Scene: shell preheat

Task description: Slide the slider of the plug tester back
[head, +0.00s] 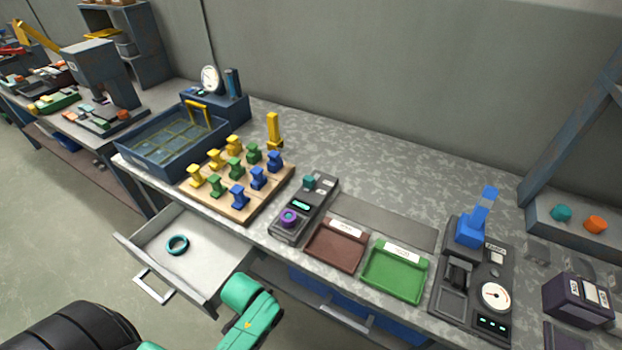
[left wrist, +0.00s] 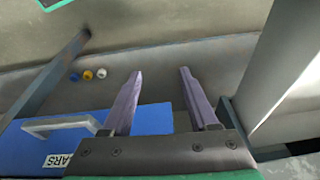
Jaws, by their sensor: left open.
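Two dark devices stand on the bench in the head view; no readable label tells me which is the plug tester. The middle device (head: 291,233) has a teal block (head: 308,182) at its far end, a lit display and a purple knob (head: 289,217) at its near end. The right device (head: 449,302) has a round gauge, a dark raised block (head: 459,272) and a tall blue piece (head: 477,222) at its back. My left gripper (left wrist: 160,70) is open and empty in the left wrist view, near a blue drawer front. My right gripper is not in view.
An open drawer (head: 204,250) holding a teal ring (head: 177,245) juts out at left. A wooden board (head: 240,213) holds several coloured plugs. A brown tray (head: 335,246) and green tray (head: 396,270) lie between the devices. A blue drawer (left wrist: 75,145) is close in the wrist view.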

